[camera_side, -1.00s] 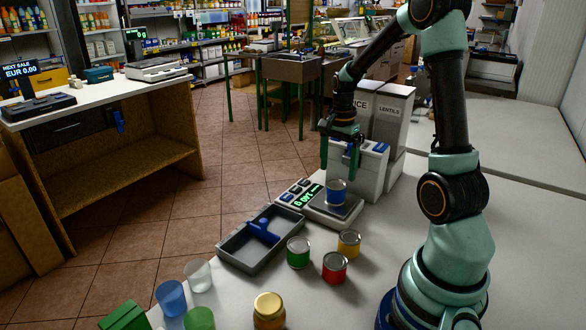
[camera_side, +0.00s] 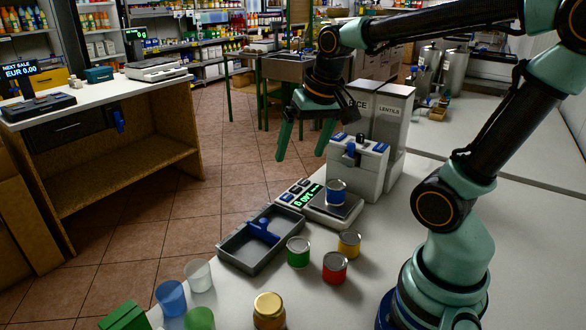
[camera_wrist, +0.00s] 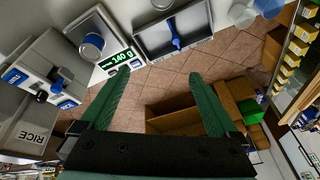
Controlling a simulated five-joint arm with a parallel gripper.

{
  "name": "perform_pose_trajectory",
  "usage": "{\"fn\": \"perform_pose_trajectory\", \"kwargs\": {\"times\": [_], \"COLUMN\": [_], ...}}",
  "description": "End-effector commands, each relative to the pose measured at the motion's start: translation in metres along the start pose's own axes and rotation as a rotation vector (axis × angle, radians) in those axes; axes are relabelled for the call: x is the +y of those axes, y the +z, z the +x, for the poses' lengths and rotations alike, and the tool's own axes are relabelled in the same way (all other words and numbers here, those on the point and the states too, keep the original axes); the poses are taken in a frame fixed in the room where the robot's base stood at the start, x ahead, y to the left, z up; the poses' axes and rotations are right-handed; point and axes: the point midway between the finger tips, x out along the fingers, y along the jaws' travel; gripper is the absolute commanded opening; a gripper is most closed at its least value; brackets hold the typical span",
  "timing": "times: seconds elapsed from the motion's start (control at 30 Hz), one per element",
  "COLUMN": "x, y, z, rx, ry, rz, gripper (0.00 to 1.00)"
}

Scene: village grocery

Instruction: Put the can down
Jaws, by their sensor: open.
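A blue can (camera_side: 336,193) stands upright on the plate of the weighing scale (camera_side: 318,212). In the wrist view the can (camera_wrist: 92,47) shows its lid on the scale, and the display (camera_wrist: 118,62) reads 140 g. My gripper (camera_side: 302,157) is open and empty, raised above and to the left of the can, with clear air between them. In the wrist view its two green fingers (camera_wrist: 153,95) are spread apart with nothing between them.
Green (camera_side: 299,254), red (camera_side: 335,268) and yellow (camera_side: 349,243) cans stand in front of the scale. A grey tray (camera_side: 232,258) holds a blue object. A white box (camera_side: 368,175) and bins labelled rice and lentils (camera_side: 391,118) stand behind. Jar and cups are at the front.

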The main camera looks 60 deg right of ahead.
Motion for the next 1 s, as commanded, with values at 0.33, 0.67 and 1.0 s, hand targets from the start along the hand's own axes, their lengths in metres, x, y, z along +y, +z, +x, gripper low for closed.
{"fn": "perform_pose_trajectory", "kwargs": {"times": [0.33, 0.67, 1.0], "x": [-0.043, -0.044, -0.044], "y": [0.050, 0.052, 0.052], "z": [-0.015, -0.015, -0.015], "rx": [0.138, 0.141, 0.141], "ry": [-0.107, -0.109, -0.109], "rz": [-0.505, -0.524, -0.521], "gripper": [0.96, 0.96, 0.96]}}
